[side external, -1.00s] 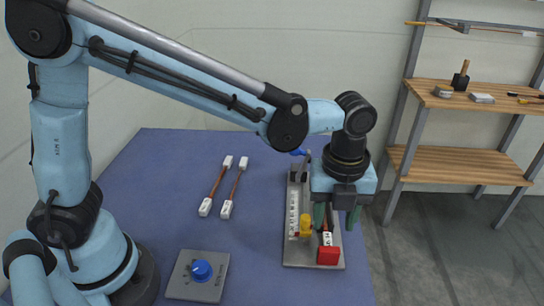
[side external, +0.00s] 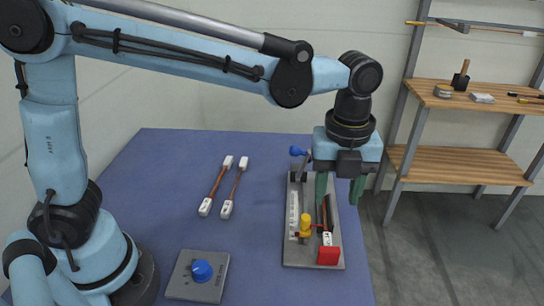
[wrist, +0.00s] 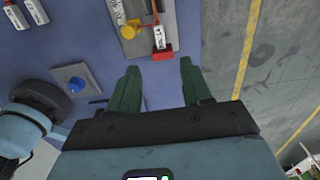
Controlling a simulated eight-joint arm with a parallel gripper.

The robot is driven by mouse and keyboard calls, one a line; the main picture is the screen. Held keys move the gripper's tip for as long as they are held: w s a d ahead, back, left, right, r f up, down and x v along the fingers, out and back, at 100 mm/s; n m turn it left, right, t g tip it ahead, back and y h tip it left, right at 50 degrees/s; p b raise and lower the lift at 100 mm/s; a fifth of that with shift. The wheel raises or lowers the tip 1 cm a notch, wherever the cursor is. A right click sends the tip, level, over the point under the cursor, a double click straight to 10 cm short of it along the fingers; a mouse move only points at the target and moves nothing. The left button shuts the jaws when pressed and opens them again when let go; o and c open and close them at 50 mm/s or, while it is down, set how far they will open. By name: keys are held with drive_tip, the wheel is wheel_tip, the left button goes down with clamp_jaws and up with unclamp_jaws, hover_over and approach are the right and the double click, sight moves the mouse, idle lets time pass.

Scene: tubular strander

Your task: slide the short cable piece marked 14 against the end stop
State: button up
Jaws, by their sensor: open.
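A short cable piece (side external: 327,239) with a white end block lies along the right side of a grey fixture (side external: 293,258); I cannot read its number. Its near end is at the red end stop (side external: 328,256), touching or almost touching; I cannot tell which. The white end block (wrist: 159,37) and the red stop (wrist: 162,53) also show in the wrist view. My gripper (side external: 339,196) is open and empty, raised above the fixture. In the wrist view its green fingers (wrist: 158,72) stand apart, with nothing between them.
The fixture also carries a yellow knob (side external: 305,226), a white scale strip (side external: 293,212) and a blue-tipped lever (side external: 296,151). Two cables with white ends (side external: 205,207) lie on the blue table to the left. A blue dial box (side external: 201,271) sits in front. A wooden shelf (side external: 460,165) stands beyond the table.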

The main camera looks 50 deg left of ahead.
sight(328, 241)
wheel_tip(328, 241, down, 12)
drive_tip(key=shift+f, duration=0.1)
idle(0.8)
drive_tip(key=shift+c, duration=0.5)
clamp_jaws()
